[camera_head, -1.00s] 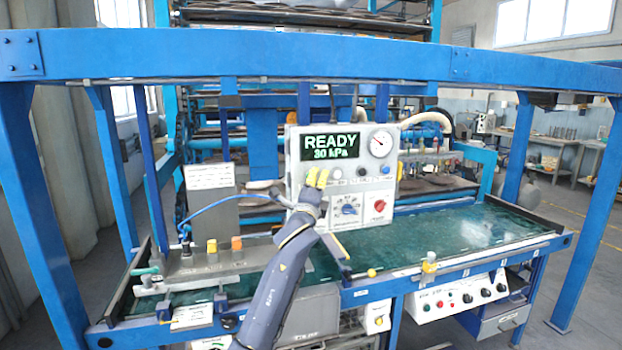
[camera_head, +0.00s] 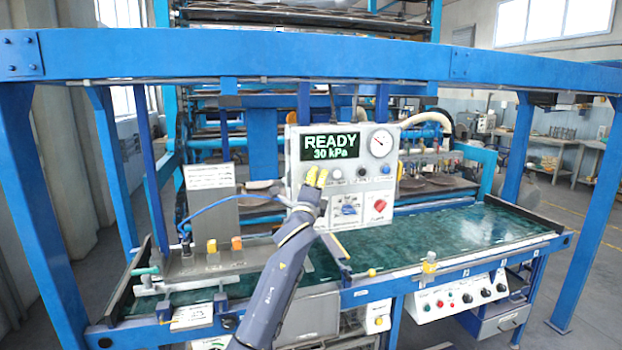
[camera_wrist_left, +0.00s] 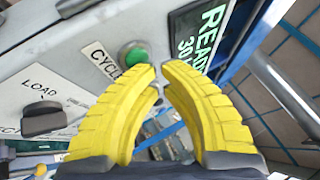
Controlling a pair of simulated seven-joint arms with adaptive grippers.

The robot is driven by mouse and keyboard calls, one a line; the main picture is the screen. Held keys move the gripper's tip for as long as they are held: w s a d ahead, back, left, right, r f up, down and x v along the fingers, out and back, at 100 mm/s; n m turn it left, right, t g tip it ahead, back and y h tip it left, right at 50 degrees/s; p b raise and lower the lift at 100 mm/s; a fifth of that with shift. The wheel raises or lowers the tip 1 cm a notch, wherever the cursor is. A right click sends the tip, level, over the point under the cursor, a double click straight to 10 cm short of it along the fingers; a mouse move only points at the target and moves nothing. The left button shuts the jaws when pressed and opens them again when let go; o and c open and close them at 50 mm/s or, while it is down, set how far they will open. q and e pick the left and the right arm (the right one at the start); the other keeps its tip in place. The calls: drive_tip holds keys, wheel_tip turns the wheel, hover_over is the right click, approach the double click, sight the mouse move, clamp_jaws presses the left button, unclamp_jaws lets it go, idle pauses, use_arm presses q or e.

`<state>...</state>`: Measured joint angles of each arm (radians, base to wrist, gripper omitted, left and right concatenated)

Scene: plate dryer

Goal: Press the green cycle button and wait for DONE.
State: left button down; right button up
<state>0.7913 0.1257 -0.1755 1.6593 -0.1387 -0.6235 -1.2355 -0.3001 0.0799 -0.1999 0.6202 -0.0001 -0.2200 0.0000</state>
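The green cycle button (camera_wrist_left: 134,52) sits on the grey control panel beside a label reading CYCLE, in the left wrist view. The panel (camera_head: 296,160) stands upright behind the bench in the head view; its display (camera_head: 331,147) reads READY, 30 kPa. My left gripper (camera_head: 318,171) is in front of the panel, below the display. Its yellow fingers also show in the left wrist view (camera_wrist_left: 160,68), tips almost together with a narrow gap and nothing held. The tips appear just below the button; I cannot tell how far from the panel face. My right gripper is not in view.
A dark LOAD knob (camera_wrist_left: 43,118) is left of the fingers in the wrist view. A gauge (camera_head: 380,143) and a red knob (camera_head: 379,205) are on the panel. The green bench top (camera_head: 450,232) is clear at right. A blue beam (camera_head: 300,55) crosses above.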

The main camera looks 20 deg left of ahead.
use_arm(q)
drive_tip(key=shift+w+a, duration=0.15)
drive_tip(key=shift+w, duration=0.05)
idle(0.3)
drive_tip(key=shift+s, duration=0.15)
drive_tip(key=shift+s+d, duration=0.5)
drive_tip(key=shift+s, duration=0.1)
drive_tip(key=shift+s+d, duration=0.1)
idle(0.3)
